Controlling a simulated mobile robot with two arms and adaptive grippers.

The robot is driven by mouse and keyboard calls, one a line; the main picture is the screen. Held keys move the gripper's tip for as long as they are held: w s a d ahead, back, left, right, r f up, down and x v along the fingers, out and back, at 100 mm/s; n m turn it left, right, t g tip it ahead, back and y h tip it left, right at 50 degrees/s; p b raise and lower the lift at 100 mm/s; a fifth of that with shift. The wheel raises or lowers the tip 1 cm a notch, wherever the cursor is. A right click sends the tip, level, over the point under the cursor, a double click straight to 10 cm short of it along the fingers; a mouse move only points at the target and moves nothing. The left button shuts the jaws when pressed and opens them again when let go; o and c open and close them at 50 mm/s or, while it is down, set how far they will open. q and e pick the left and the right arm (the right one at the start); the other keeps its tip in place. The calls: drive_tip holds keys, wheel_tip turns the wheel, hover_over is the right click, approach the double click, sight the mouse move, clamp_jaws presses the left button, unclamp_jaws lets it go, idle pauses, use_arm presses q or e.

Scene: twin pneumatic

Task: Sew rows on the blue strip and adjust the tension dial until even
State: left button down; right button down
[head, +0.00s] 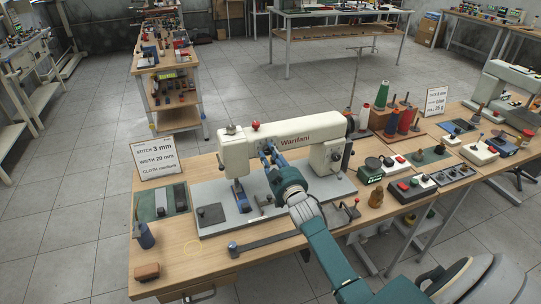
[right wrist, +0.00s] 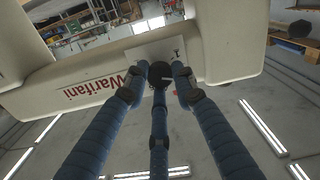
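The white sewing machine (head: 296,137) stands on a grey base plate (head: 215,222) on the wooden bench. A narrow blue strip (head: 239,195) lies under its needle head. My right gripper (head: 267,152) is at the front of the machine's arm, its blue fingers pointing at it. In the right wrist view its three fingers (right wrist: 159,71) surround a small black dial (right wrist: 160,76) on a pale plate. The fingertips are close to the dial; I cannot tell whether they touch it. In the head view the gripper hides the dial. My left gripper is out of view.
A card (head: 155,158) reads stitch 3 mm, width 20 mm, cloth medium; another card (head: 436,101) stands at the right. Thread spools (head: 382,94) and button boxes (head: 408,187) crowd the bench's right side. A brown block (head: 147,271) lies at the front left.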

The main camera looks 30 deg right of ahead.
drive_tip(key=shift+f+n, duration=0.1)
drive_tip(key=shift+n, duration=1)
drive_tip(key=c, duration=1.4)
unclamp_jaws()
drive_tip(key=shift+s, duration=0.1)
drive_tip(key=v, duration=1.2)
